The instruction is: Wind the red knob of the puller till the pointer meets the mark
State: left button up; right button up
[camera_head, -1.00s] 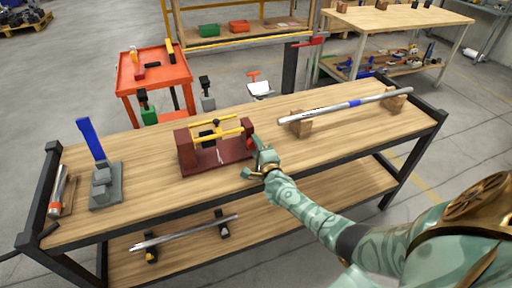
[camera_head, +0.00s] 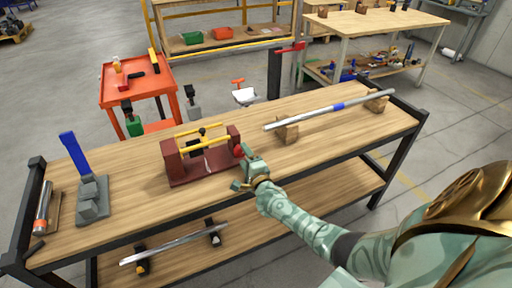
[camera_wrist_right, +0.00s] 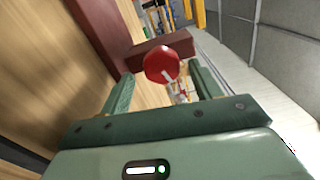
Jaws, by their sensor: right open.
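The puller is a dark red frame (camera_head: 175,165) with two upright end blocks, yellow rods (camera_head: 200,143) and a small black piece (camera_head: 203,131) on top. It stands on the wooden bench. Its red knob (camera_head: 239,150) is on the right end block. My right gripper (camera_head: 246,171) is open and empty, just right of the knob and apart from it in the head view. In the right wrist view the knob (camera_wrist_right: 161,64) appears ahead, framed by the two green fingers; a pale stripe crosses its face. I cannot make out the pointer or the mark. My left gripper is not in view.
A grey stand with a blue lever (camera_head: 83,158) is at the bench's left. A metal rod (camera_head: 330,110) rests on wooden blocks at the right. An orange cart (camera_head: 140,80) stands behind. The bench front between the grey stand and puller is clear.

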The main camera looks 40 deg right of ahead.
jog(key=p+v, duration=0.3)
jog(key=v, duration=1.1)
jog(key=shift+s+a+p, duration=0.2)
jog(key=shift+s+p, duration=0.1)
jog(key=shift+p, duration=0.05)
